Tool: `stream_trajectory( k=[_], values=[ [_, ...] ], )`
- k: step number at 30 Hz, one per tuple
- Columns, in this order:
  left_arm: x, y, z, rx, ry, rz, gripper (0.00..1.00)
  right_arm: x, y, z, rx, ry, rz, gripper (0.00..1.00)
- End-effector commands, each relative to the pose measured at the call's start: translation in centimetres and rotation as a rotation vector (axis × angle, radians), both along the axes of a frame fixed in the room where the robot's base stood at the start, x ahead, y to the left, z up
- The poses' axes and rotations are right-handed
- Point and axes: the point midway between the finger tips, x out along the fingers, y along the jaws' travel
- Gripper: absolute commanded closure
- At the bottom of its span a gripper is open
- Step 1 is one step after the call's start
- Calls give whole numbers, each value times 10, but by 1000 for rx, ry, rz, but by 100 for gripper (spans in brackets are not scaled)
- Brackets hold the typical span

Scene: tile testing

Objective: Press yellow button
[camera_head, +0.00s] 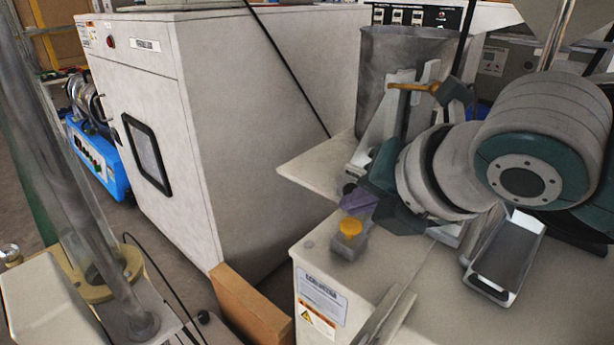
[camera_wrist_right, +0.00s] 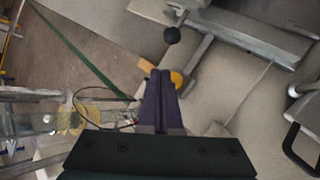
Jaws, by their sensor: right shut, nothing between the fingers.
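The yellow button (camera_head: 350,227) sits on top of a small grey housing (camera_head: 347,244) at the front left corner of a pale machine top. My right gripper (camera_head: 350,199) has purple fingers and is just behind and above the button in the head view; a small gap seems to show between them. In the right wrist view the fingers (camera_wrist_right: 160,76) are pressed together and empty. There the yellow button (camera_wrist_right: 178,79) shows just right of the fingertips, partly hidden by them. Whether they touch is unclear. My left gripper is not in view.
A large pale cabinet (camera_head: 230,120) stands at the left, with a wooden block (camera_head: 250,305) at its foot. A grey tray-like part (camera_head: 505,255) lies on the machine top (camera_head: 450,310) at the right. A grey metal bin (camera_head: 400,70) stands behind my right arm.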

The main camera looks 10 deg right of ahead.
Motion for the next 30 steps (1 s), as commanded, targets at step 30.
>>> stream_trajectory(
  k=[30],
  values=[
    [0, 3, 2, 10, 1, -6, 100, 0, 0, -10, -1, 1, -1, 100]
  ],
)
